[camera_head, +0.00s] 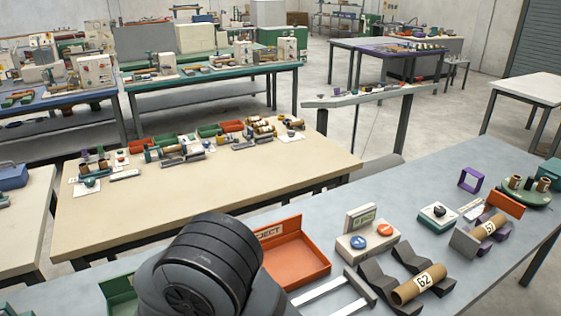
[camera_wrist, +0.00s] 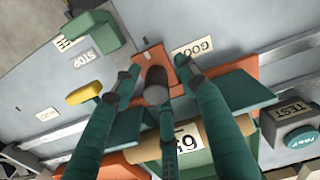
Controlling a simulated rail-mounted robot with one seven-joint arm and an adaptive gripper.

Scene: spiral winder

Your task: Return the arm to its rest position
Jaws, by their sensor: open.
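In the wrist view my gripper (camera_wrist: 157,78) shows its long teal fingers, spread apart with nothing held between them. The fingers hang over a station with a brown tube (camera_wrist: 212,134) marked with a number, which lies across green and orange parts behind the fingers. I cannot tell whether any finger touches it. In the head view my dark arm fills the bottom centre, over the blue-grey table (camera_head: 405,187); my gripper is out of that view.
An orange tray (camera_head: 297,260), a box with blue and orange buttons (camera_head: 368,240), a tube on grey V-blocks (camera_head: 419,284) and another tube (camera_head: 489,228) stand right of my arm.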

